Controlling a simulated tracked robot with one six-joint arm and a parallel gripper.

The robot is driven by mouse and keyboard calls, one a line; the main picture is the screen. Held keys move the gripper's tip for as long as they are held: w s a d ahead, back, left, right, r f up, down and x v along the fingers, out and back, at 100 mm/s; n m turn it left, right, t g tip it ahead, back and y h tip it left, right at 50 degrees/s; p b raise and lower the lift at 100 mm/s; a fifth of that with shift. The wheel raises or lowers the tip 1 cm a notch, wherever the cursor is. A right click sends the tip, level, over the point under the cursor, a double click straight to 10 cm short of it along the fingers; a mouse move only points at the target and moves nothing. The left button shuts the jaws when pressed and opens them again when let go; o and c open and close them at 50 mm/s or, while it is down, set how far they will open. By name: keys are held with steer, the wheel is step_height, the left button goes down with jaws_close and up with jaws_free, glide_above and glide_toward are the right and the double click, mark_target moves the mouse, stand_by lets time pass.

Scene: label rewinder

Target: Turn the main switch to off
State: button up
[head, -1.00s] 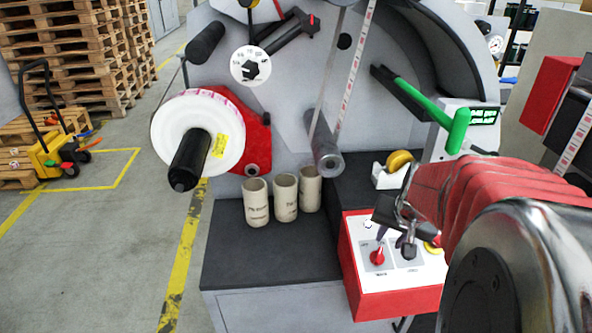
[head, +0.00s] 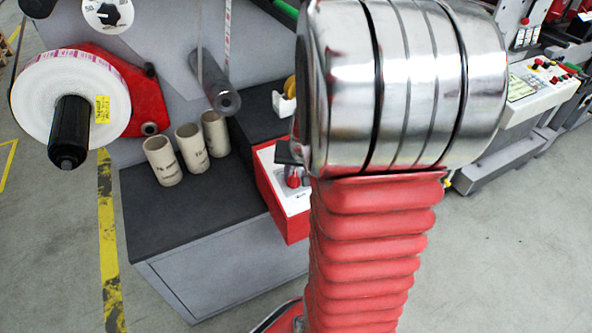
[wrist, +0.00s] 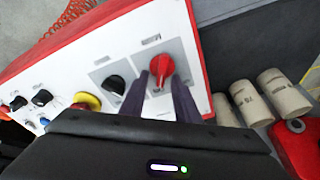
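The red rotary knob (wrist: 162,68), which looks like the main switch, sits on a grey plate on the white panel (wrist: 120,50) of a red-sided control box. In the head view the knob (head: 293,181) shows just left of my arm. My gripper (wrist: 160,88) is open, its two dark fingers apart, with the tips at the near edge of the knob, one to each side. I cannot tell if they touch it. The knob's pointer looks roughly in line with the fingers; its label is too small to read. In the head view my arm hides most of the gripper and box.
A black knob (wrist: 114,85) and a yellow-based button (wrist: 85,100) are left of the red knob in the wrist view. Cardboard cores (head: 188,143) stand on the dark shelf (head: 190,205). A label roll (head: 70,95) hangs at left.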

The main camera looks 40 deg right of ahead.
steer(key=shift+c, duration=0.2)
jaws_close()
steer(key=shift+d, duration=0.3)
steer(key=shift+a, duration=0.25)
